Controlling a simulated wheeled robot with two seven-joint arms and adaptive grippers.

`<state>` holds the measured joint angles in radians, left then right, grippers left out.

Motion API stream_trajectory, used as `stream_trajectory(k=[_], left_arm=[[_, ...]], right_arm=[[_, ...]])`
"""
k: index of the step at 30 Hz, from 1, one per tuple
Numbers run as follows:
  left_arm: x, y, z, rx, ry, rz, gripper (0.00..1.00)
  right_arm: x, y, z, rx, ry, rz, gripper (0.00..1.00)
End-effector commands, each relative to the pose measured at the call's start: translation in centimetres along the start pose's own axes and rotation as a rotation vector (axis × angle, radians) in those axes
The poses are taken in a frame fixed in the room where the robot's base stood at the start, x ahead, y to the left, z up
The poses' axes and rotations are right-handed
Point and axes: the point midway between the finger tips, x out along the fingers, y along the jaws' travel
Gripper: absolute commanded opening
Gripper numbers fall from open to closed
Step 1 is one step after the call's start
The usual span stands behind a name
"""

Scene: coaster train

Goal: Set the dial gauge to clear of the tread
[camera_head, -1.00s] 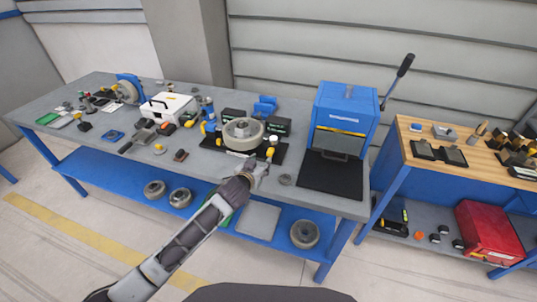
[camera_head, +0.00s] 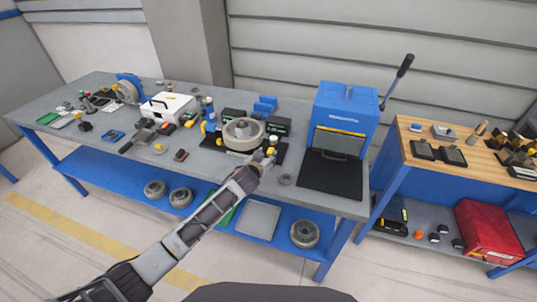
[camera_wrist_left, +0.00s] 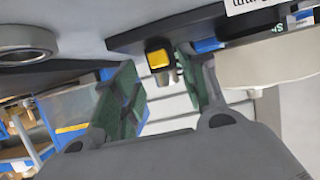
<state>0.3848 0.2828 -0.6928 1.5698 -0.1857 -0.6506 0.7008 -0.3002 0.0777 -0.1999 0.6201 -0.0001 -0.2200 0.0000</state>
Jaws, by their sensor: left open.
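The wheel (camera_head: 243,132) lies flat on a dark fixture on the grey bench; its light side shows at the right of the left wrist view (camera_wrist_left: 262,62). A small black part with a yellow cap (camera_head: 273,139), which seems to be the dial gauge, stands by the wheel's right side. My left gripper (camera_head: 267,158) is just in front of it. In the left wrist view the gripper (camera_wrist_left: 165,88) is open, with the yellow-capped part (camera_wrist_left: 158,58) showing between its green-padded fingers, not visibly gripped. The gauge's contact with the tread cannot be made out.
A blue press (camera_head: 345,110) with a black mat stands close on the right. A small grey ring (camera_head: 285,179) lies right of my gripper. A white case (camera_head: 168,107) and small tools crowd the bench's left. A wooden-topped bench (camera_head: 455,160) stands farther right.

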Motion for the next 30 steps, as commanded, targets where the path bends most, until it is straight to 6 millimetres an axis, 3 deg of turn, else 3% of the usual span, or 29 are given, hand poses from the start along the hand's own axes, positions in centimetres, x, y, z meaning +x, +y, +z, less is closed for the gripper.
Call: stream_trajectory(k=[12, 27, 30], left_arm=[[2.8, 0.0, -0.1, 0.000, 0.000, 0.000, 0.43], [3.4, 0.1, 0.0, 0.000, 0.000, 0.001, 0.43], [3.4, 0.1, 0.0, 0.000, 0.000, 0.001, 0.33]], right_arm=[[-0.1, 0.5, 0.1, -0.002, -0.001, 0.005, 0.40], [-0.1, 0.4, 0.1, -0.001, -0.001, 0.004, 0.40], [-0.1, 0.3, 0.0, -0.001, 0.000, 0.003, 0.40]])
